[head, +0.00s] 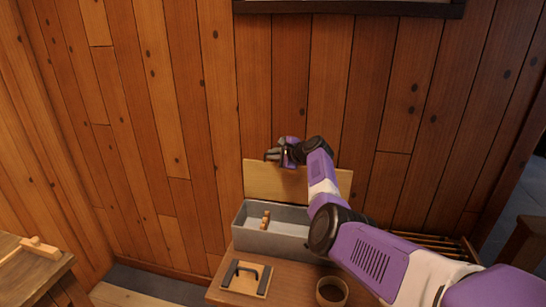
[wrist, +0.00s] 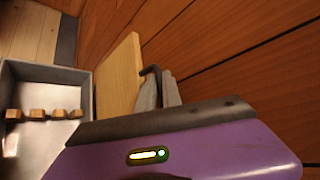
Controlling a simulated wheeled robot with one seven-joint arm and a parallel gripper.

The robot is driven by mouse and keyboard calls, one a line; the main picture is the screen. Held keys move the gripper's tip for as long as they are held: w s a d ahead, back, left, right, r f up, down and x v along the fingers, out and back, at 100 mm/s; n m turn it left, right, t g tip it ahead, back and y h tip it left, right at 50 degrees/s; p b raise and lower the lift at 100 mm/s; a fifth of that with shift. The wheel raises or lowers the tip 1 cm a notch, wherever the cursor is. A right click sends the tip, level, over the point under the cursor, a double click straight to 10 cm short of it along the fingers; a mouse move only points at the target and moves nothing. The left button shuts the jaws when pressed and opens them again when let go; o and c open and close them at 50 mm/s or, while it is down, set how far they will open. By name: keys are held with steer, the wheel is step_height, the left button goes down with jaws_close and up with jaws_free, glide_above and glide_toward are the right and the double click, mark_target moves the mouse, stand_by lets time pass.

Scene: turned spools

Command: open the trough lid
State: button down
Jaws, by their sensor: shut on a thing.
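The trough (head: 262,243) is a grey box on a wooden table, and its inside shows from above. Its pale wooden lid (head: 263,182) stands raised, roughly upright, along the trough's back side. In the wrist view the lid (wrist: 118,78) rises beside the grey trough (wrist: 45,72). My gripper (head: 274,155) is at the lid's upper edge. In the wrist view its grey fingers (wrist: 158,88) are closed at a dark bent handle (wrist: 149,70) on the lid. Several small wooden pieces (wrist: 41,114) lie in the trough. My arm hides the trough's right part.
A plank wall (head: 190,130) stands close behind the lid. Another table (head: 30,275) with a wooden piece is at far left.

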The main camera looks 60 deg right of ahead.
steer(key=shift+w+a, duration=0.25)
steer(key=c, duration=1.5)
jaws_free()
steer(key=shift+f, duration=0.15)
steer(key=shift+a+f, duration=0.1)
steer(key=shift+f, duration=0.05)
steer(key=shift+s, duration=0.1)
steer(key=v, duration=0.8)
steer(key=shift+s+d+r, duration=0.1)
steer(key=shift+d+r, duration=0.2)
steer(key=shift+d, duration=0.1)
